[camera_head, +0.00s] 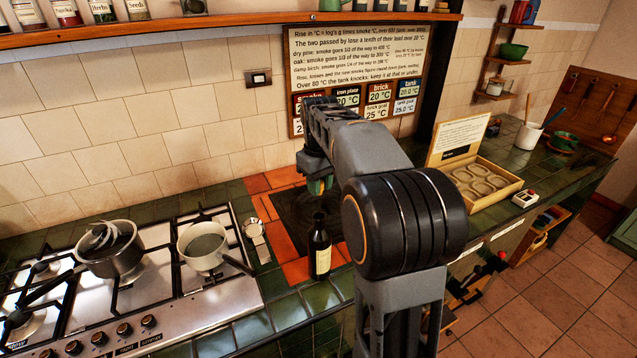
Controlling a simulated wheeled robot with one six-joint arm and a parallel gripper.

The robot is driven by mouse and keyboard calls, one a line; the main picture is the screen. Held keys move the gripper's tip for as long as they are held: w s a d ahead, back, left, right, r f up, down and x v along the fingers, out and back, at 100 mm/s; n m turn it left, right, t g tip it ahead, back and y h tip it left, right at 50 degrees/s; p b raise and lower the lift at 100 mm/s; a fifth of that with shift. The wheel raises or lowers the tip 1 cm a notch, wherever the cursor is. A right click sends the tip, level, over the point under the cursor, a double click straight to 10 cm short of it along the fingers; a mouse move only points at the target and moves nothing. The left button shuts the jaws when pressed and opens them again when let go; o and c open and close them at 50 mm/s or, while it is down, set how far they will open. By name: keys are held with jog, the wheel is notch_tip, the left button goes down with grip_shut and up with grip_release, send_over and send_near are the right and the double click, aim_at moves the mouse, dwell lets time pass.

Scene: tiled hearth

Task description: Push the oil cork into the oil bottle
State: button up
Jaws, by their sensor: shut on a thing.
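A dark oil bottle (320,250) with a pale label stands upright on the tiled counter, at the front edge of the orange tiles. Its narrow neck points up, and I cannot tell whether anything sits in its mouth. My gripper (319,186) hangs below the end of my forearm, above the dark plate and farther back than the bottle. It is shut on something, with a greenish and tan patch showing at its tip. My arm partly hides this spot, so I cannot make out the held thing. I cannot pick out the oil cork anywhere.
A gas hob with a pan (110,250) and a pale pot (203,248) is on the left; the pot's handle points towards the bottle. A small metal item (254,232) lies between.

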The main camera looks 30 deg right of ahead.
aim_at(320, 213)
jog(key=shift+f+b, duration=2.05)
jog(key=shift+f, duration=1)
jog(key=shift+f+b, duration=0.7)
jog(key=shift+f, duration=0.5)
jog(key=shift+s+f, duration=0.2)
jog(key=shift+f, duration=0.2)
jog(key=shift+w+r+p, duration=0.15)
jog(key=shift+r+p, duration=0.25)
jog(key=shift+r, duration=0.05)
jog(key=o, duration=1.2)
jog(key=shift+r, duration=0.35)
jog(key=shift+r+p, duration=1.75)
jog(key=shift+p, duration=0.1)
